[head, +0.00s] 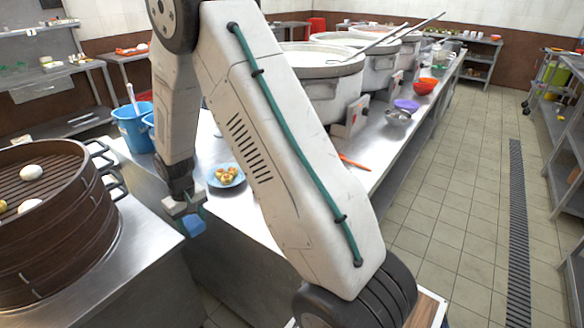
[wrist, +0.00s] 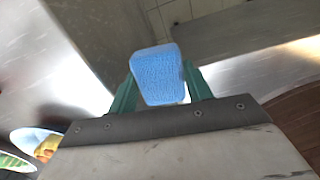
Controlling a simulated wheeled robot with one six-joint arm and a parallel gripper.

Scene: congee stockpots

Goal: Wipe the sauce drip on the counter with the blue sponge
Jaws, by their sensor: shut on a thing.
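My gripper (head: 186,208) is shut on the blue sponge (head: 192,226). In the head view it hangs by the gap between the steel counter (head: 262,218) and the nearer steel table. In the wrist view the sponge (wrist: 158,75) sits between the two green fingers of my gripper (wrist: 160,88). Below the sponge the wrist view shows a floor strip and steel surfaces; no contact with a surface is visible. I cannot make out the sauce drip in either view; my arm hides part of the counter.
A blue plate of food (head: 226,175) lies on the counter, near a blue bucket (head: 133,125). A stacked bamboo steamer (head: 50,225) stands on the left table (head: 120,275). Large stockpots (head: 325,88), an orange utensil (head: 354,162) and bowls stand farther along. The tiled aisle at right is clear.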

